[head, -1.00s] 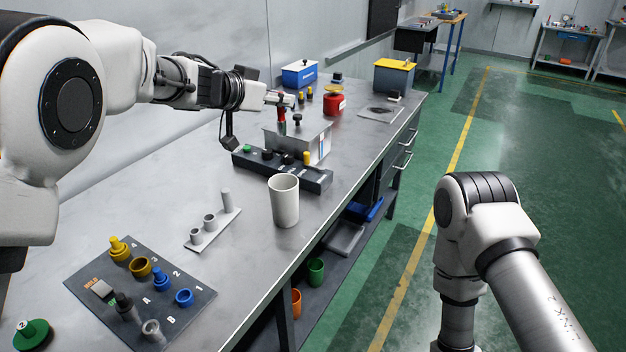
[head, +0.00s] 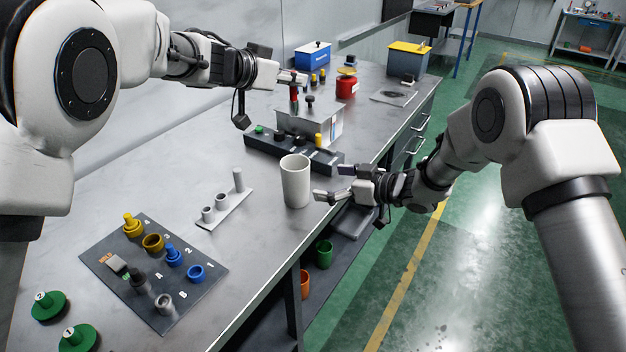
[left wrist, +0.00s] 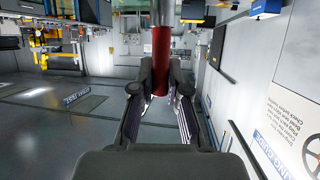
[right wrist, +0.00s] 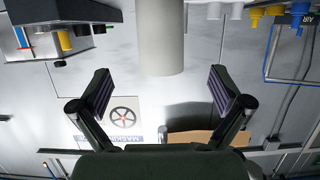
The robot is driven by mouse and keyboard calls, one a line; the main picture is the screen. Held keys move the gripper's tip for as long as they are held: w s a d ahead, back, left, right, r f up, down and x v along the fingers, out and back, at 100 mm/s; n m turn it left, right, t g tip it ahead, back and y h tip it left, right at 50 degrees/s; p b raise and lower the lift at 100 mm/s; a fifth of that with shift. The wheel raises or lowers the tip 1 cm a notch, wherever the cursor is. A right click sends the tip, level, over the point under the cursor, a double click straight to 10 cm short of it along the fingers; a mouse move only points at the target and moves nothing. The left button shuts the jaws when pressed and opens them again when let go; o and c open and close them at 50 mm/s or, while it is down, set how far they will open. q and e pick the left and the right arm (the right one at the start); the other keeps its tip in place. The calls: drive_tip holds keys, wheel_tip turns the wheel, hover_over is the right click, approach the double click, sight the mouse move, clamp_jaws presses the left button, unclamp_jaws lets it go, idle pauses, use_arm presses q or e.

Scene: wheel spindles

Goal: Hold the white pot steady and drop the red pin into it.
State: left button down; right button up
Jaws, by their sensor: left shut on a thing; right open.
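The white pot (head: 296,183) stands upright on the bench near its front edge. It also shows between and beyond the open fingers in the right wrist view (right wrist: 161,38). My right gripper (head: 330,182) is open and close to the pot's right side, apart from it. My left gripper (head: 294,80) is shut on the red pin (head: 294,93), above the metal box at the back of the bench. The red pin also shows between the fingers in the left wrist view (left wrist: 161,55).
A metal box (head: 322,128) and a dark rack (head: 262,145) with several coloured pegs stand behind the pot. A grey stepped holder (head: 222,211) is left of it. A dark mat (head: 195,285) with yellow and blue parts lies at front left. A red can (head: 347,86) stands behind.

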sight(296, 179)
drive_tip(key=x, duration=1)
drive_tip(key=shift+w+a+f, duration=0.1)
drive_tip(key=shift+a+f, duration=0.05)
drive_tip(key=c, duration=1.2)
